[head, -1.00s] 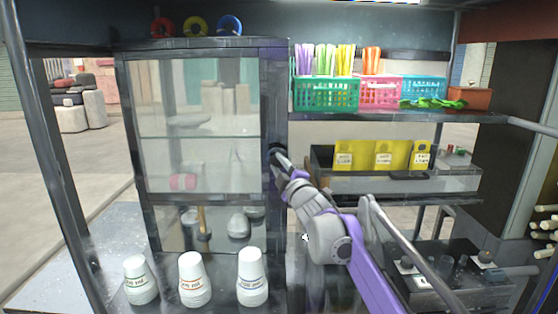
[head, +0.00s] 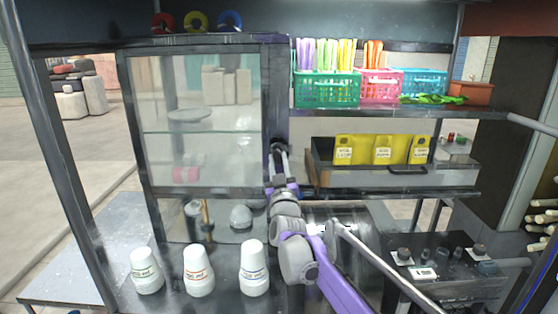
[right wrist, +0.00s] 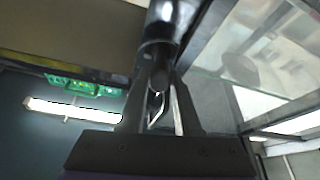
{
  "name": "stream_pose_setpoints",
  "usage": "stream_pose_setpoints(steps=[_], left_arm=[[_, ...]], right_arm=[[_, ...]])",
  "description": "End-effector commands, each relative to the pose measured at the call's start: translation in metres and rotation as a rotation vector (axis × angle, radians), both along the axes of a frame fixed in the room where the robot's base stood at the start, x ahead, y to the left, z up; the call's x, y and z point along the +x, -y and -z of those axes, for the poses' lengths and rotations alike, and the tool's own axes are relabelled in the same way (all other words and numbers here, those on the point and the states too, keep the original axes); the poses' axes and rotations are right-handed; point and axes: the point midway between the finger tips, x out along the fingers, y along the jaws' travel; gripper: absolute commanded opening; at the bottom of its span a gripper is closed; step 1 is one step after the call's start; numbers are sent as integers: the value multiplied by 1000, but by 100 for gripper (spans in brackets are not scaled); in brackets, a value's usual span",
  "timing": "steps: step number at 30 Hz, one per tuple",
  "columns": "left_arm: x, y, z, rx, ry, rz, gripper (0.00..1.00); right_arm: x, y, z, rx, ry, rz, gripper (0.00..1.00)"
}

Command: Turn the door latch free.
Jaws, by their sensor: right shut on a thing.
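The glass-fronted cabinet (head: 200,42) stands left of centre, and its door looks closed. The dark door latch (right wrist: 160,72) shows between my fingers in the right wrist view. In the head view the latch sits on the cabinet's right-hand frame, mostly hidden by my gripper. My right gripper (head: 279,150) is at that frame, with the arm reaching up from below. It also shows in the right wrist view (right wrist: 160,100), its fingers shut on the latch. How far the latch is turned cannot be told. My left gripper is not in view.
Right of my gripper are a tray with yellow cards (head: 390,180) and a shelf with a green basket (head: 326,91). A metal drum (head: 340,218) lies behind my forearm. A dark control box (head: 440,270) stands lower right.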

Motion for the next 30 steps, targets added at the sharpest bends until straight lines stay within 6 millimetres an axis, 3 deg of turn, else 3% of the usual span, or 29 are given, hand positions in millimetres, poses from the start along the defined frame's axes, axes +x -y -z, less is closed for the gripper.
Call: stream_pose_setpoints(steps=[12,30], left_arm=[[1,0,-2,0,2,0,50],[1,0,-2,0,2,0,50]], right_arm=[[0,-1,0,216,1,0,0],[0,-1,-1,254,2,1,0]])
